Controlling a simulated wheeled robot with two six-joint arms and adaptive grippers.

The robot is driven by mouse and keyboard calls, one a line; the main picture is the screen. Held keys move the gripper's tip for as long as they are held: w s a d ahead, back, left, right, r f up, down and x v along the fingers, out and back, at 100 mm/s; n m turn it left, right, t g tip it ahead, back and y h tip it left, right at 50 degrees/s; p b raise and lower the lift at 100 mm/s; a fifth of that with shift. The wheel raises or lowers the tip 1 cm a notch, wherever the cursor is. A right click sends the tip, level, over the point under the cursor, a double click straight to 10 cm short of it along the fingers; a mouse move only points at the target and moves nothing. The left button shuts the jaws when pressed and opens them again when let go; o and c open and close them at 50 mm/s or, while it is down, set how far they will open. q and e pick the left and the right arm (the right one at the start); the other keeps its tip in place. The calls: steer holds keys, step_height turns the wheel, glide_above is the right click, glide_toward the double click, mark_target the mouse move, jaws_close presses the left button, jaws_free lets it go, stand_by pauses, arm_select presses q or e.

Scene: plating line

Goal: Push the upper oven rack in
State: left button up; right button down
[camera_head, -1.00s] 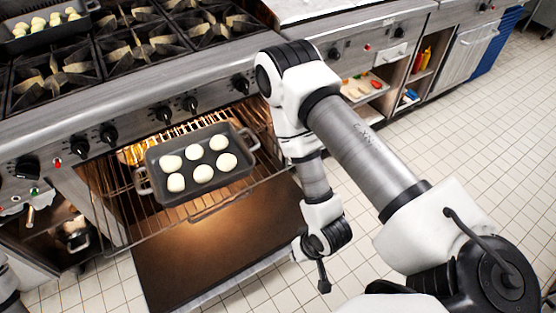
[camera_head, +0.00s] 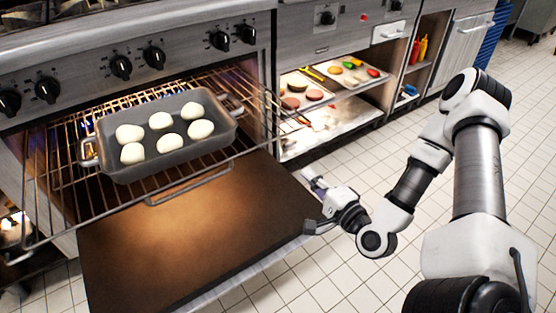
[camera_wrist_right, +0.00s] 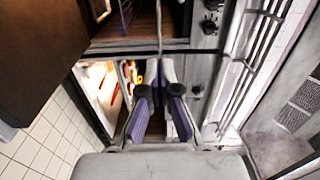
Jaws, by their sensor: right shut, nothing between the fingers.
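The upper oven rack (camera_head: 150,201), a wire grid, sticks out of the oven above the lowered oven door (camera_head: 200,240). A grey roasting pan (camera_head: 180,157) with pale dough balls (camera_head: 160,120) sits on the rack. My right gripper (camera_head: 315,181) is shut and empty. It is to the right of the rack, near the right edge of the lowered door, and not touching the rack. Its fingers (camera_wrist_right: 160,108) also show in the right wrist view. My left gripper is not in view.
A row of knobs (camera_head: 120,67) lines the stove front above the oven. To the right, open shelves hold trays of food (camera_head: 350,72) and sauce bottles (camera_head: 422,47). Tiled floor (camera_head: 330,270) lies clear right of the door.

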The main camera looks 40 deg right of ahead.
mark_target(272, 141)
steer(key=w+b, duration=0.5)
steer(key=w, duration=0.7)
steer(key=shift+w, duration=0.25)
steer(key=shift+w+b, duration=0.3)
steer(key=shift+w, duration=0.15)
